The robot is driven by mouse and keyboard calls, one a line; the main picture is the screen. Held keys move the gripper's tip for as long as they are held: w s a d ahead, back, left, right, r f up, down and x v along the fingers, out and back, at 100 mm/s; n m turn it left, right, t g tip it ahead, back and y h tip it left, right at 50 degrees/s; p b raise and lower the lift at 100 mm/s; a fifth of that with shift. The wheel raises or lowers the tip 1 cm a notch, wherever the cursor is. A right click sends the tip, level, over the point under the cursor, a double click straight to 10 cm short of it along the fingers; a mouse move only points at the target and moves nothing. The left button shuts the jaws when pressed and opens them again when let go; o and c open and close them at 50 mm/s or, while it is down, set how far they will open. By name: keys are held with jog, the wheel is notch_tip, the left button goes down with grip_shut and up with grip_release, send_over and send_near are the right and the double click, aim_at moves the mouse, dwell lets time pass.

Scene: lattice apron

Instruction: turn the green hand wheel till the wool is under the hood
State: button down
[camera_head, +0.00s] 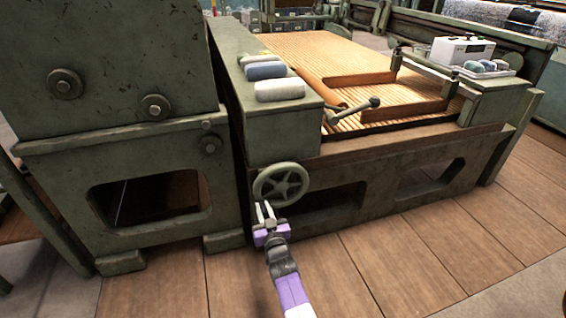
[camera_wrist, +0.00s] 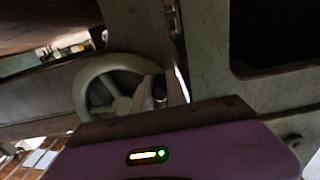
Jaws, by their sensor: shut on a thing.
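The green hand wheel (camera_head: 281,184) is a spoked wheel on the front of the green machine, below the end of the slatted lattice apron (camera_head: 315,50). My gripper (camera_head: 265,212) is shut on the lower left rim of the wheel. In the wrist view the wheel (camera_wrist: 115,68) shows to the left, with my fingers (camera_wrist: 160,95) at its right side; their exact contact is dark and partly hidden. The tall green housing (camera_head: 120,60) stands left of the apron; I cannot tell if it is the hood. I see no wool clearly lying on the slats.
Several pale and blue-grey rolls (camera_head: 266,71) lie on the green ledge beside the apron. A wooden frame with a dark-knobbed lever (camera_head: 374,102) sits over the slats. A white box (camera_head: 462,50) and a tray (camera_head: 490,70) stand at the right. The plank floor in front is clear.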

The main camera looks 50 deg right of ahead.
jog(key=shift+w+a+r, duration=0.1)
jog(key=r+p, duration=0.2)
jog(key=a+r+p, duration=0.1)
jog(key=shift+w+r, duration=0.2)
jog(key=shift+w, duration=0.1)
notch_tip(320, 180, up, 4)
jog(key=p, duration=0.3)
jog(key=shift+d, duration=0.15)
jog(key=c, duration=1.3)
grip_release()
jog(key=shift+s+f, duration=0.1)
jog(key=shift+f, duration=0.1)
jog(key=p, duration=0.6)
send_near(257, 188)
jog(key=shift+v, duration=0.75)
